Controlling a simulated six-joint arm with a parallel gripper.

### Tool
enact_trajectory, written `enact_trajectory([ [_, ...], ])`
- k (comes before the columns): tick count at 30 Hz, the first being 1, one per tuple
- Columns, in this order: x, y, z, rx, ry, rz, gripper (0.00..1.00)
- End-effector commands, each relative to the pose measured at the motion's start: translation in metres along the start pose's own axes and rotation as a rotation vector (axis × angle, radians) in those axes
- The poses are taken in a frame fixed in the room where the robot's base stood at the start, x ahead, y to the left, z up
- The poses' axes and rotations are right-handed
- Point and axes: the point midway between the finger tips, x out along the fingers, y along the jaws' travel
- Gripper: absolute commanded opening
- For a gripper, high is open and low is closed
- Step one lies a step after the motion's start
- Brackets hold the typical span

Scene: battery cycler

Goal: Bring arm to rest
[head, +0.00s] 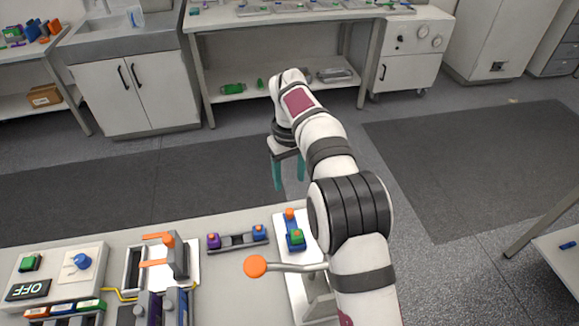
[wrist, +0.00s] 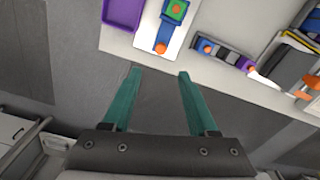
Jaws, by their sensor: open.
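My gripper (head: 288,173) has two teal fingers and hangs over the floor just beyond the far edge of the workbench (head: 232,222). In the wrist view, my gripper (wrist: 158,75) is open, its fingers apart with only grey floor between them. Nothing is held. My arm reaches out over the right part of the bench and bends down at its far end. The bench edge shows ahead of the fingertips in the wrist view (wrist: 125,48).
A lever with an orange knob (head: 255,266) stands beside my arm. A blue and green clamp device (head: 295,235), a grey rack (head: 238,241) with purple and blue ends, and a panel marked OFF (head: 28,290) are on the bench. Open floor lies beyond.

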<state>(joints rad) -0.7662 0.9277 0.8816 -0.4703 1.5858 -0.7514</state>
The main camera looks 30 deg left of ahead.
Motion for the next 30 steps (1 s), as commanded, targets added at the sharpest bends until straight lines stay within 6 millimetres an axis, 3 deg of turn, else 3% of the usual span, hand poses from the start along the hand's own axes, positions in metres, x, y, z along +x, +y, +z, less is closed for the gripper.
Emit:
enact_trajectory([
  [3, -0.023, 0.0, -0.001, 0.0, 0.002, 0.001, 0.59],
  [6, -0.033, 0.0, 0.0, 0.0, 0.001, 0.0, 0.59],
  [20, -0.036, 0.0, 0.0, 0.001, 0.0, 0.0, 0.59],
  [22, -0.043, 0.007, 0.008, 0.031, 0.001, -0.003, 0.59],
  [23, -0.051, 0.014, 0.017, 0.065, 0.003, -0.006, 0.59],
  [26, -0.088, 0.047, 0.078, 0.28, 0.007, -0.028, 0.59],
  [28, -0.114, 0.063, 0.148, 0.499, 0.011, -0.051, 0.59],
  [30, -0.128, 0.061, 0.222, 0.729, 0.015, -0.077, 0.59],
])
